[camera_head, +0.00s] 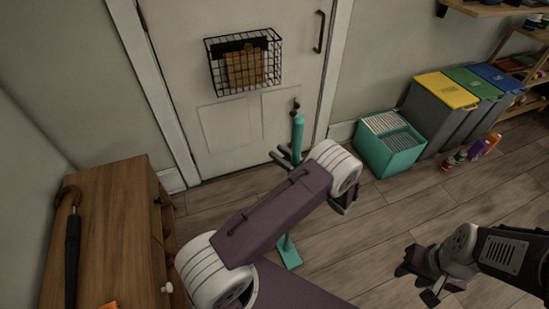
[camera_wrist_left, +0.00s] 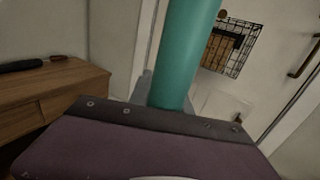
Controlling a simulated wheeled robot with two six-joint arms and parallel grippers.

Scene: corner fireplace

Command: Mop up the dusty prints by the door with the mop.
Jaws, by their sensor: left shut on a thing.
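The mop is teal. Its upright handle (camera_head: 297,135) stands in front of the white door (camera_head: 225,130), and its flat foot (camera_head: 288,252) shows on the floor below my left arm. My left gripper (camera_head: 290,160) is shut on the handle; my arm hides much of the mop's middle. The handle also rises close up in the left wrist view (camera_wrist_left: 187,50). My right gripper (camera_head: 420,276) is low at the right, away from the mop; its jaw opening is unclear. I cannot make out dusty prints on the visible floor; my left arm covers part of it.
A wooden cabinet (camera_head: 110,225) with a dark umbrella (camera_head: 72,245) on it stands at the left. A teal crate (camera_head: 388,155), grey bins with coloured lids (camera_head: 445,90) and several bottles (camera_head: 480,149) line the right wall. A wire basket (camera_head: 243,62) hangs on the door. Plank floor (camera_head: 360,235) is clear between.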

